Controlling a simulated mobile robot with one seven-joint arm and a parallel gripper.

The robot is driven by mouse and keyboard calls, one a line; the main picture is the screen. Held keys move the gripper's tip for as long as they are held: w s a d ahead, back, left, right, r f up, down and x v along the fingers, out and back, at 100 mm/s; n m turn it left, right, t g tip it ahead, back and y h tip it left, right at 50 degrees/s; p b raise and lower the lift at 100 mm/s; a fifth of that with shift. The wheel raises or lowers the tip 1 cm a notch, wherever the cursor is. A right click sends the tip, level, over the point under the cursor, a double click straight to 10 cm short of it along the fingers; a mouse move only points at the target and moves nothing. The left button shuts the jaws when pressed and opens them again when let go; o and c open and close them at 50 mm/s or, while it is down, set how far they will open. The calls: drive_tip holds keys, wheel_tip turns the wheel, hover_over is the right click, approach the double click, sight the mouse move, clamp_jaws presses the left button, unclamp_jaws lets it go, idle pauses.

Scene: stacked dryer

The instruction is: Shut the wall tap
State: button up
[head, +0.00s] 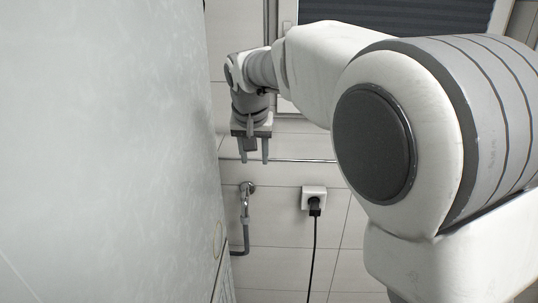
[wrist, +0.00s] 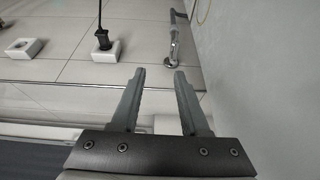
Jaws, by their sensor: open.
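The wall tap (head: 246,192) is a small chrome fitting on the tiled wall, with a grey hose running down from it. My gripper (head: 254,158) is above the tap in the head view, fingers pointing down, open with nothing between them. In the wrist view, the tap (wrist: 173,50) shows beyond the fingertips, slightly toward the right finger. My gripper (wrist: 160,73) is apart from it in that view. The tap's handle is too small to make out clearly.
A white wall socket (head: 314,198) with a black plug and cord is right of the tap. A large pale panel (head: 110,150) fills the left side, close to the tap. A thin rail (head: 300,160) crosses the wall above the socket. A dark blind (head: 400,15) hangs behind my arm.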

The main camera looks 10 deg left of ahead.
drive_tip(key=w+a, duration=0.2)
drive_tip(key=a, duration=0.3)
drive_tip(key=p, duration=0.3)
approach(243, 194)
drive_tip(key=x, duration=0.7)
drive_tip(key=shift+w+f, duration=0.15)
drive_tip(key=shift+f, duration=0.15)
clamp_jaws()
